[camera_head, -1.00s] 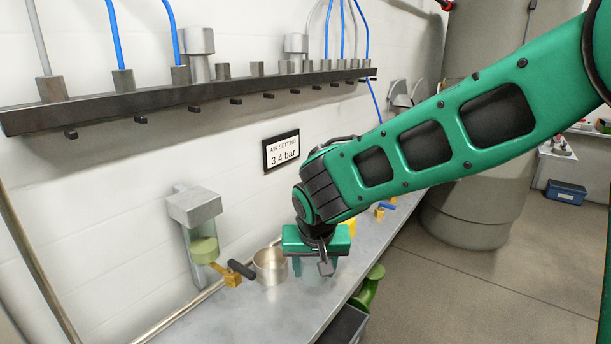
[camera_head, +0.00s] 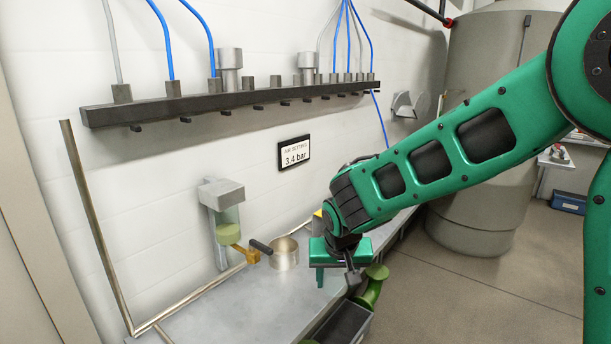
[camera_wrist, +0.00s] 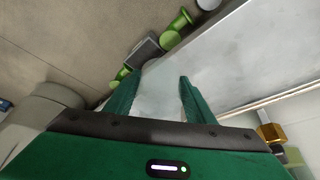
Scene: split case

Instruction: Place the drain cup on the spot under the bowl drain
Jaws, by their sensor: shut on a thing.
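The filter bowl (camera_head: 226,215), clear with green liquid low in it, hangs on the wall in the head view. Its brass drain (camera_head: 249,255) points right, with a black lever beside it. My gripper (camera_head: 336,279) is right of the bowl, by the counter's front edge. In the wrist view my gripper (camera_wrist: 157,82) has its fingers apart around a pale, see-through thing (camera_wrist: 157,104), seemingly a cup; its outline is faint. The spot under the drain cannot be made out.
The narrow grey counter (camera_head: 215,310) runs along the wall below a dark manifold bar (camera_head: 240,104). A pipe lies along its back. Green round parts and a dark bin (camera_head: 343,325) stand beyond its front edge. The counter left of my gripper is mostly clear.

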